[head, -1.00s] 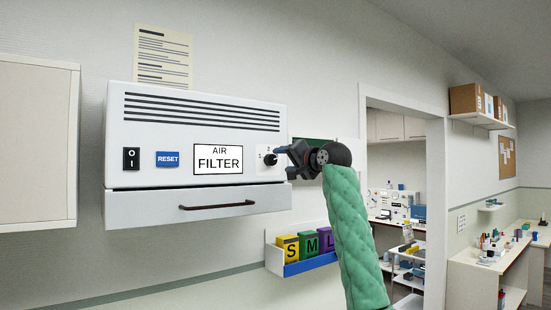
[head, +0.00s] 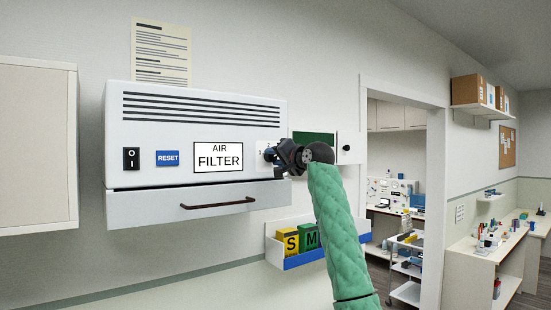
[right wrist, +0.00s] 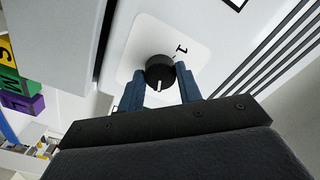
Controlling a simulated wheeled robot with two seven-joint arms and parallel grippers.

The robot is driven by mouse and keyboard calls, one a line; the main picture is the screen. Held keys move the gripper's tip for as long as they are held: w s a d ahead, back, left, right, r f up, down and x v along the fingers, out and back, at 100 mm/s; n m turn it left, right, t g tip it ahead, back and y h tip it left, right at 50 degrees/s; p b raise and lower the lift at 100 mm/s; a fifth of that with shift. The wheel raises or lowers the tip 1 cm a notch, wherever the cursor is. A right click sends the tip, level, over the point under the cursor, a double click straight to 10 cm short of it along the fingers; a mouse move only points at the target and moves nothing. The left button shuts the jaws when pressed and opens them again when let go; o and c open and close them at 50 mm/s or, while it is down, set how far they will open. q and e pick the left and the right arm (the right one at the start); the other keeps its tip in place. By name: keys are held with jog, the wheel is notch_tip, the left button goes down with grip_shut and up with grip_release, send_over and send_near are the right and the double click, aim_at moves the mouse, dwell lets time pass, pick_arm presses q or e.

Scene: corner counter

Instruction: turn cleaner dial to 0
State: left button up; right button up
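The air filter box (head: 150,105) is white and hangs on the wall, with a label, a blue RESET button and a rocker switch. Its dial is hidden behind my right gripper (head: 272,155) in the head view. In the right wrist view the dial (right wrist: 160,72) is a round black knob with a white pointer toward the gripper. A printed 1 is beside it on the white plate. The two blue fingers of the right gripper (right wrist: 160,88) lie close along either side of the knob and appear shut on it. My left gripper is out of view.
A drawer (head: 150,206) with a dark handle is under the box. A wall rack (head: 318,258) with S and M boxes is below.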

jog(key=shift+c, duration=1)
jog(key=shift+f, duration=0.1)
